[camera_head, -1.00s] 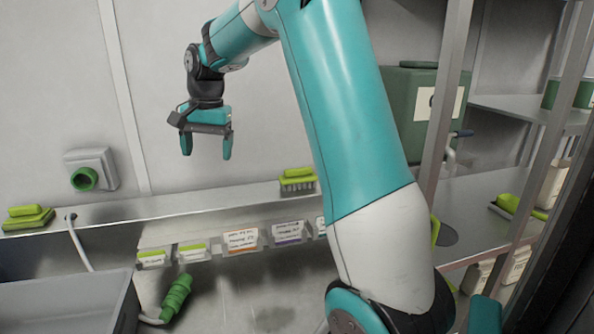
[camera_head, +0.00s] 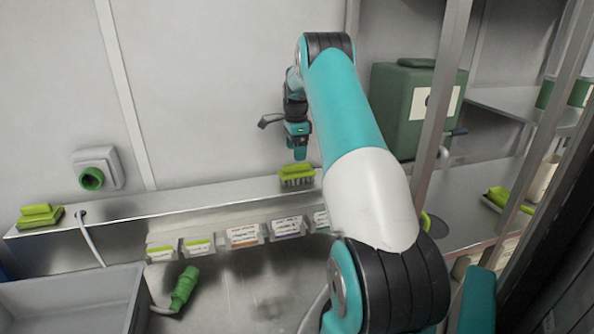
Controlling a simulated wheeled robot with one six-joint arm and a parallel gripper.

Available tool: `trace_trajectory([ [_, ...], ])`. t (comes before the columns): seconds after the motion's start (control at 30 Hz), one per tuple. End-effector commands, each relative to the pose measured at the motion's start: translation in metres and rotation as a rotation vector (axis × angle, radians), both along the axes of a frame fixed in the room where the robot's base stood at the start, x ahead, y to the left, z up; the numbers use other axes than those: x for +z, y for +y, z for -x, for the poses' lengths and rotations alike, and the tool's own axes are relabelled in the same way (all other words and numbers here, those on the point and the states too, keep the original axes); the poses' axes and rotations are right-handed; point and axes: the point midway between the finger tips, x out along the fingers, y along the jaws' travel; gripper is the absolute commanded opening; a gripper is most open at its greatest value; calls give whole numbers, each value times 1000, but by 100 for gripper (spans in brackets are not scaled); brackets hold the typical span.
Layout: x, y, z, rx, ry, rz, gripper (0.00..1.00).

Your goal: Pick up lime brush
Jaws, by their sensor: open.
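A lime brush (camera_head: 297,176) with dark bristles sits on the metal ledge (camera_head: 215,194) near the middle, left of my arm. My gripper (camera_head: 299,155) points down just above this brush and is open. It is seen edge-on, so the gap between its fingers does not show. I cannot tell whether it touches the brush. Another lime brush (camera_head: 40,215) lies at the left end of the ledge. A further lime brush-like item (camera_head: 507,198) lies on the shelf at the right.
Labelled bins (camera_head: 243,236) hang below the ledge. A grey tub (camera_head: 75,305) stands at lower left beside a green plug (camera_head: 184,288). A dark green container (camera_head: 417,105) stands behind my arm. Metal posts (camera_head: 440,100) rise at the right.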

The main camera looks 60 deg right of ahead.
Motion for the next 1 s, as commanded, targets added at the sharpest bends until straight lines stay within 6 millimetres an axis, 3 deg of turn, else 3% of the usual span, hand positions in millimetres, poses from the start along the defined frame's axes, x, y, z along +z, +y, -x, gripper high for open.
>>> trace_trajectory([
  [0.37,-33,0,2,1,2,-2,83],
  [0.6,-67,1,5,2,1,-2,83],
  [0.9,-77,0,4,2,-2,1,83],
  [0.93,-77,0,4,2,-2,1,81],
  [1.0,-77,0,4,2,-2,1,65],
])
